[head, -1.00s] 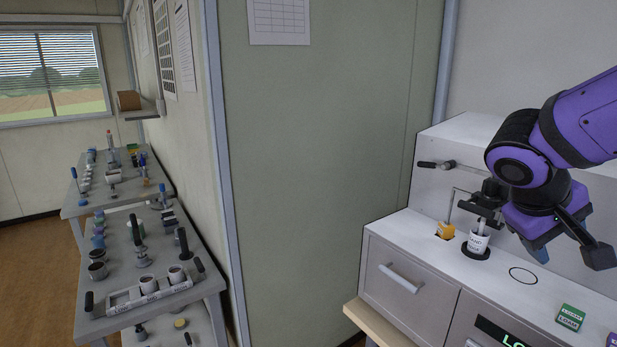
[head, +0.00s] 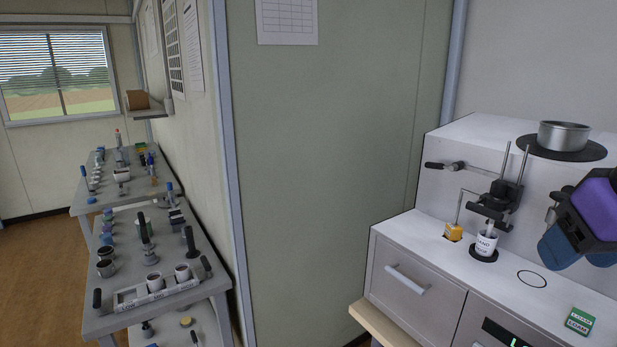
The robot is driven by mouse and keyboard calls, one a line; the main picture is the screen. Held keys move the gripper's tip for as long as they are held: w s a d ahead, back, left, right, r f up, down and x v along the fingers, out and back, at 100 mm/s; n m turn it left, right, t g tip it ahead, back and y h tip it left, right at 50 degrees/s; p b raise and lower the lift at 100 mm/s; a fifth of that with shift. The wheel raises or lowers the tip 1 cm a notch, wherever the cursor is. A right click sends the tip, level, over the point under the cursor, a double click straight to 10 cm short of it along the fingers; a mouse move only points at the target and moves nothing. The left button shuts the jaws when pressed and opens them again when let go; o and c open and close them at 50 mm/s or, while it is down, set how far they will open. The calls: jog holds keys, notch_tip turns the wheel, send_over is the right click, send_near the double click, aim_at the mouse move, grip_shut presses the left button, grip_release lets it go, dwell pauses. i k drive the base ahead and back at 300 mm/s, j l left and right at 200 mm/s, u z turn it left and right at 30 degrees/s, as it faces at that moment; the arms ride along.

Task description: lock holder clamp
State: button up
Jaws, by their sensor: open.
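The soil analyser (head: 400,236) is a white cabinet at the right of the head view. On its deck a white sample cup with a label (head: 486,243) stands on a black round base, under a dark holder (head: 500,205) on two upright rods. A lever with a black grip (head: 447,166) lies roughly level on the back panel, left of the holder. I cannot tell which part is the clamp's lock. My gripper (head: 556,252) is at the right edge, right of the cup and apart from it. It is open; part of it is out of frame.
A yellow block (head: 453,232) sits left of the cup. A black ring outline (head: 532,279) and a green box (head: 579,321) are on the deck. A metal pan (head: 564,136) stands on top. Benches with several cups and tools (head: 150,317) are at the left.

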aim_at(452, 168)
jog(key=i+j+u, duration=0.1)
jog(key=i+j, duration=0.65)
jog(key=i, duration=0.15)
